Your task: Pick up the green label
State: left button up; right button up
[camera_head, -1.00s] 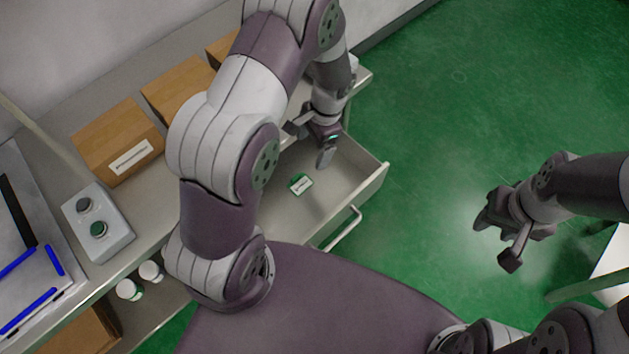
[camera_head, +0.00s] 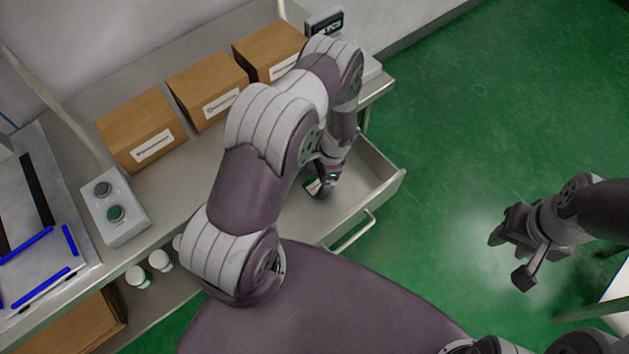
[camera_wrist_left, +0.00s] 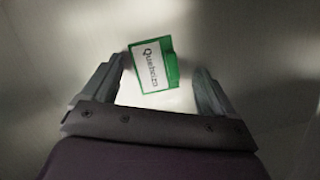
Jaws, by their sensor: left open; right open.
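The green label (camera_wrist_left: 170,68) has a white face with dark printed text. In the left wrist view it lies tilted on the pale drawer floor, between and slightly beyond my left gripper's (camera_wrist_left: 159,70) two fingertips, with gaps at both sides. The left gripper is open and empty. In the head view it reaches down into the open drawer (camera_head: 300,222), and my arm hides much of the label. My right gripper (camera_head: 509,258) is open and empty in the air over the green floor at the right.
Cardboard boxes (camera_head: 140,128) with white labels line the bench behind the drawer. A grey button box (camera_head: 114,207) and a tray with blue strips (camera_head: 38,243) stand at left. White bottles (camera_head: 138,277) sit below the bench top. The drawer's walls surround my left gripper.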

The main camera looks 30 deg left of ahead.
pick_arm(q)
jog(key=shift+s, duration=0.1)
grip_shut()
jog(key=shift+s, duration=0.1)
